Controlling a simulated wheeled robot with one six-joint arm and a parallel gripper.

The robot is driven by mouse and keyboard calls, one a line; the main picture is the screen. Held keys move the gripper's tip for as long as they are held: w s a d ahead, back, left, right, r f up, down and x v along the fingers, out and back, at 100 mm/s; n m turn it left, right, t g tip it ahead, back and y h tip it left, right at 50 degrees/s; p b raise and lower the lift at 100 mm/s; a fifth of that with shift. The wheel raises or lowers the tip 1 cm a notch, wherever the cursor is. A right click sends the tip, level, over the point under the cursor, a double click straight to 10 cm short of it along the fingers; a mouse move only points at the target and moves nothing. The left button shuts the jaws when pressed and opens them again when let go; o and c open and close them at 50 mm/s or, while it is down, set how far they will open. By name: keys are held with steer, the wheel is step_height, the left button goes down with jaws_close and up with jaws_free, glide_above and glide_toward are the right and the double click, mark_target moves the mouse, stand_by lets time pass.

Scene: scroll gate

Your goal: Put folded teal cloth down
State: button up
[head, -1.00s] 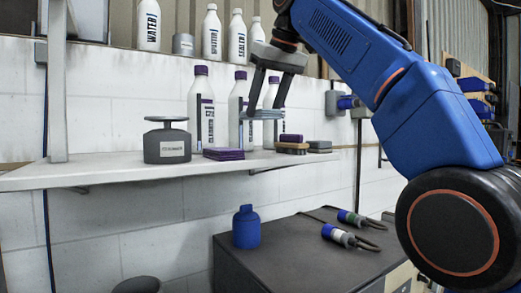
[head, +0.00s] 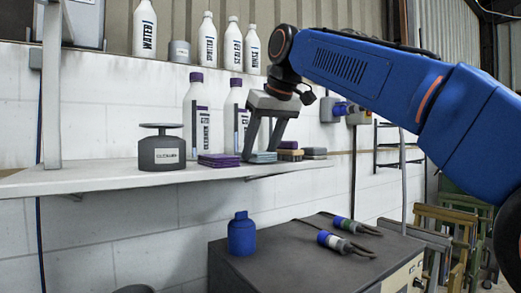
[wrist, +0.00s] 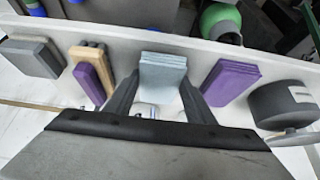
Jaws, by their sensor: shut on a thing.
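The folded teal cloth (head: 264,157) is a small pale blue-grey stack, between my fingers at shelf level. In the wrist view the cloth (wrist: 163,72) sits flat between the two dark fingers. My gripper (head: 262,155) points down and is shut on the cloth's sides. The cloth looks to be on or just above the white shelf (head: 100,181); I cannot tell if it touches. It lies between a folded purple cloth (head: 218,160) on the left and a wooden brush (head: 290,158) on the right, apart from both in the wrist view.
White bottles (head: 196,120) stand behind. Below is a dark cabinet (head: 300,255) with a blue bottle (head: 242,234).

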steer(key=shift+f, duration=0.15)
steer(key=o, duration=0.9)
steer(key=shift+o, duration=0.2)
steer(key=v, duration=1.2)
